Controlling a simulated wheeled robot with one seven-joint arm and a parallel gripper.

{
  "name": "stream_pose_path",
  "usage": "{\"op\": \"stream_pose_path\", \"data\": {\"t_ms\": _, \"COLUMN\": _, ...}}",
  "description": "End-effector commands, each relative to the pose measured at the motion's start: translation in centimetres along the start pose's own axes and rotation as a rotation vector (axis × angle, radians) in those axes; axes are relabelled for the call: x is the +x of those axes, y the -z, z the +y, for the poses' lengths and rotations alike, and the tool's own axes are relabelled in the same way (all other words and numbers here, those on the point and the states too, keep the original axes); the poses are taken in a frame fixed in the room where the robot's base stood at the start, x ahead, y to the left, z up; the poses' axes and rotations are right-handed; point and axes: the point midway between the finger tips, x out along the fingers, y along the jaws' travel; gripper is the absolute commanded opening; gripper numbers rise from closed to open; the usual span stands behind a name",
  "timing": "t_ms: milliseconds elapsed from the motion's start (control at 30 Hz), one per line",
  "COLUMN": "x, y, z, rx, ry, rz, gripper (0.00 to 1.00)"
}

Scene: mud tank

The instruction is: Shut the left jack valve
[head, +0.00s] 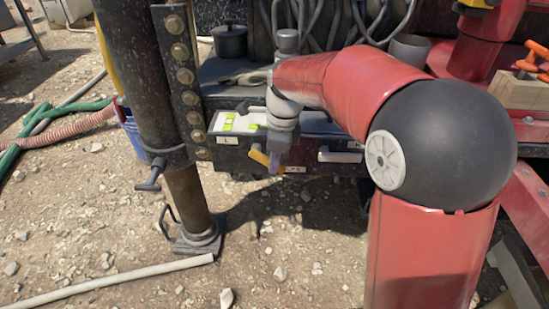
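A yellow valve lever (261,156) is on the front of the dark control box (235,160), slanting down to the right. A white lever (338,156) is farther right on the same box and lies about level. A small label with what looks like an L (226,140) is left of the yellow lever, and another label (294,169) is below right of it. My gripper (274,166) points down right at the yellow lever and overlaps its right part. I cannot tell whether it touches the lever. Its fingers are small and partly hidden by the wrist, so their opening is unclear.
A thick dark post (140,80) with a bolted plate (180,75) and side handle (150,180) stands left of the box. Gravel ground below is open, with a pale pipe (120,280).

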Motion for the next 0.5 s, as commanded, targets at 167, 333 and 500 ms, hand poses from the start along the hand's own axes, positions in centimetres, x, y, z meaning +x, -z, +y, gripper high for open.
{"op": "stream_pose_path", "data": {"t_ms": 167, "x": -1.4, "y": 0.0, "z": -0.1, "rx": 0.000, "ry": 0.002, "rz": -0.001, "gripper": 0.21}}
{"op": "stream_pose_path", "data": {"t_ms": 333, "x": -4.5, "y": 0.0, "z": -0.1, "rx": 0.000, "ry": 0.004, "rz": -0.001, "gripper": 0.21}}
{"op": "stream_pose_path", "data": {"t_ms": 500, "x": -6.9, "y": 0.0, "z": -0.1, "rx": 0.000, "ry": 0.003, "rz": -0.001, "gripper": 0.21}}
